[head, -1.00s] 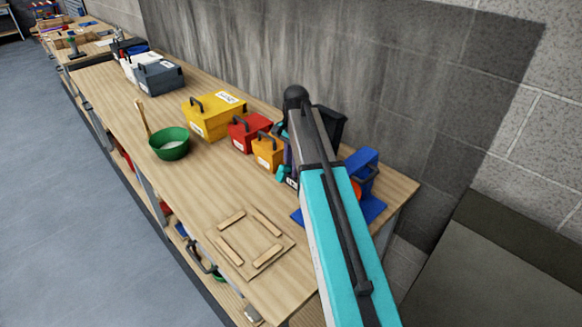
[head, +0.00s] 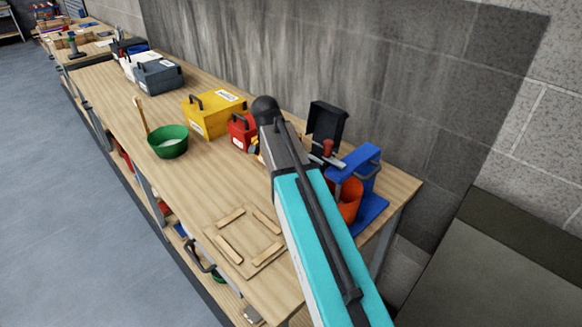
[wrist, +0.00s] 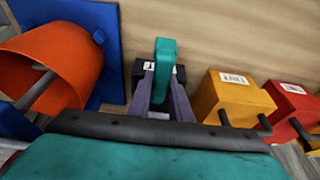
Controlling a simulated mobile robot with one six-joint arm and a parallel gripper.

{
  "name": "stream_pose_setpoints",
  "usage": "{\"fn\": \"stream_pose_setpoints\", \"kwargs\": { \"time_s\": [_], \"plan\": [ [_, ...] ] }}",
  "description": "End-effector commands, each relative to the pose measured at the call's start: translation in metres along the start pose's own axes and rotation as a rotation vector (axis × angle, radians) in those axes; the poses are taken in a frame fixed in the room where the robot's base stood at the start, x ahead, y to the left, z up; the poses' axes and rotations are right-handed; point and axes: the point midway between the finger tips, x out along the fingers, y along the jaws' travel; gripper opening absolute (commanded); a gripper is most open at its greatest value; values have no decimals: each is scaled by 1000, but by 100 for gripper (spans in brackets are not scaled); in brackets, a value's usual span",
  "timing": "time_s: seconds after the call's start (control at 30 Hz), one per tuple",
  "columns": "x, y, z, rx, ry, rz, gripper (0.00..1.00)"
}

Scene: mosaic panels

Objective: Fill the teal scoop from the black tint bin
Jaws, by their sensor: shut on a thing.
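The black tint bin (head: 325,126) is at the right end of the row of boxes in the head view. Its lid stands raised, and my arm hides its lower part. In the wrist view my gripper (wrist: 163,78), with purple fingers, is shut on the teal scoop (wrist: 165,54). Dark surfaces show just behind the scoop and fingers, but I cannot tell how much of them is the bin. The scoop's bowl and any contents are not clear to see. In the head view my arm hides the gripper and scoop.
A blue stand (head: 367,162) with an orange bucket (head: 349,198) is right of the bin. An orange box (wrist: 233,98), red box (head: 240,130) and yellow box (head: 213,117) line the other side. A green bowl (head: 168,143) and wooden frame (head: 228,249) lie nearer the front edge.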

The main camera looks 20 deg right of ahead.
Motion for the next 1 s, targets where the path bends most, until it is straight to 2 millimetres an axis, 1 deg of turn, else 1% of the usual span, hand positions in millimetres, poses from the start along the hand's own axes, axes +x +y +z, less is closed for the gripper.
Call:
{"fn": "stream_pose_setpoints", "kwargs": {
  "time_s": [0.03,0.2,1.0],
  "plan": [
    [0,0,4,-2,14,-2,0],
    [-3,0,8,0,49,-2,0],
    [-1,0,7,0,48,-1,0]
  ]
}}
